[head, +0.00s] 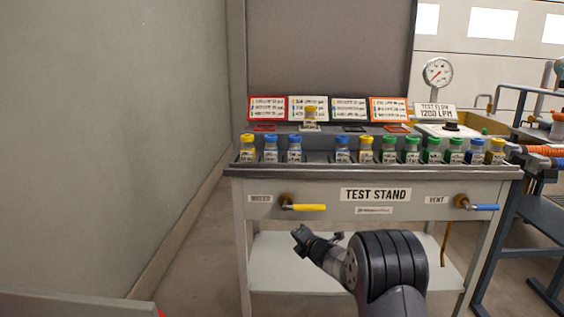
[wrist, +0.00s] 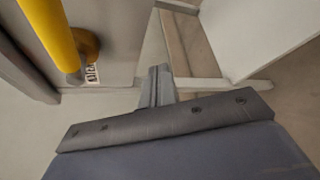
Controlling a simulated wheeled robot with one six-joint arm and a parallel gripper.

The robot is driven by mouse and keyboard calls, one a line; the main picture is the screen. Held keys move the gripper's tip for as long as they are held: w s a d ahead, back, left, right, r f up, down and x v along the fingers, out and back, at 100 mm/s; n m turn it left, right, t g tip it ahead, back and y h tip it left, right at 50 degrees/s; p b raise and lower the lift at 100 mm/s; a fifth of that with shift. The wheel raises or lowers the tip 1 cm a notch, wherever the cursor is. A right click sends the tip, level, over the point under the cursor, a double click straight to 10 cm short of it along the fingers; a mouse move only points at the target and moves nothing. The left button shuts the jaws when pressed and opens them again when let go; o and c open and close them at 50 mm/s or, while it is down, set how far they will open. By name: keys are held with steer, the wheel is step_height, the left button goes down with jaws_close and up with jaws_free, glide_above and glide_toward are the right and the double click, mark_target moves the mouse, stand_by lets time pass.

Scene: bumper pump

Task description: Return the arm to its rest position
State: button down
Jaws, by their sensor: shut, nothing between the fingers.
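My gripper (head: 301,236) shows in the head view in front of the test stand (head: 262,212), below its front panel and a little below the yellow lever (head: 306,207). Its fingers are shut with nothing between them. My arm is bent, with its thick dark joint at the lower middle of the head view. No contact between gripper and lever is visible.
A row of small bottles (head: 342,150) with coloured caps stands on the stand's top. One yellow-capped bottle (head: 310,116) stands behind them. A blue lever (head: 485,207) is on the right. A pressure gauge (head: 438,73) rises at the back. Open floor (head: 195,265) lies to the left.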

steer(key=shift+a+f, duration=0.2)
steer(key=shift+a, duration=0.35)
